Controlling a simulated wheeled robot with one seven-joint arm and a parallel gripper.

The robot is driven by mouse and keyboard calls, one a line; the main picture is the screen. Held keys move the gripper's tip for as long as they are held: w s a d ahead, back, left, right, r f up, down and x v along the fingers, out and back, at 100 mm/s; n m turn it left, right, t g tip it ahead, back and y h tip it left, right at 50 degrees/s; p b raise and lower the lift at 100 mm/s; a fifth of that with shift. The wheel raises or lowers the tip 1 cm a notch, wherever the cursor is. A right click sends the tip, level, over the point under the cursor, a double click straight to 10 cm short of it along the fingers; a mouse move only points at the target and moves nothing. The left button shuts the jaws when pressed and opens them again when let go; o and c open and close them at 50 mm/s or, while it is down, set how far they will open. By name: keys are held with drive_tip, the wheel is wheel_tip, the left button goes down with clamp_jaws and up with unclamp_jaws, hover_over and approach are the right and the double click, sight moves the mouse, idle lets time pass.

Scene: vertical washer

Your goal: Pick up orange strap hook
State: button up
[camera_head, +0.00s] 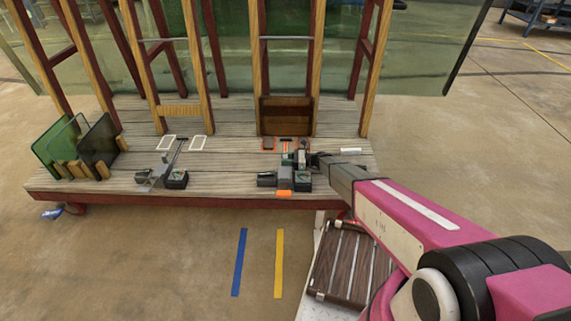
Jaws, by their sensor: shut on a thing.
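My gripper (298,159) reaches in from the right, low over the front part of the wooden platform. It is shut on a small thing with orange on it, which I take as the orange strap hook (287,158). The jaws and the dark parts around them hide most of its shape. Another orange piece (284,193) shows at the platform's front edge, just below a grey and black device. I cannot tell whether it joins the held thing.
Dark ratchet-like parts (266,179) sit close beside my gripper. Another tool with a black box (176,180) lies further left. Glass panes (97,143) stand in wooden slots at the far left. Wooden posts (316,70) rise behind. Bare boards (222,178) lie between the tools.

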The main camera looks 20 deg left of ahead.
wheel_tip(320, 180, up, 4)
drive_tip(key=shift+s+r, duration=0.1)
drive_tip(key=shift+r, duration=0.15)
drive_tip(key=s+a+r, duration=0.5)
drive_tip(key=a+r, duration=0.2)
drive_tip(key=a, duration=0.4)
drive_tip(key=w+d+r+m+t, duration=0.25)
drive_tip(key=d+r, duration=0.25)
drive_tip(key=d, duration=0.6)
drive_tip(key=w+d+r+m+t, duration=0.1)
drive_tip(key=w+d+r+t, duration=0.3)
drive_tip(key=d, duration=0.6)
drive_tip(key=w+d+r+m+t, duration=0.15)
drive_tip(key=d+r, duration=0.35)
drive_tip(key=d, duration=0.6)
drive_tip(key=s+d+r+m+t+h, duration=0.1)
drive_tip(key=d+r, duration=0.3)
drive_tip(key=d, duration=0.6)
drive_tip(key=s+d+r+m+t, duration=0.3)
drive_tip(key=s+d+r+t, duration=0.1)
drive_tip(key=d, duration=0.6)
drive_tip(key=s+d+r+m+t+h, duration=0.1)
drive_tip(key=d+r, duration=0.4)
drive_tip(key=d, duration=0.5)
drive_tip(key=shift+s+d+r+m+t+h, duration=0.2)
drive_tip(key=shift+s+d+m+t+h, duration=0.15)
drive_tip(key=shift+s+t, duration=0.6)
drive_tip(key=shift+w+a, duration=0.15)
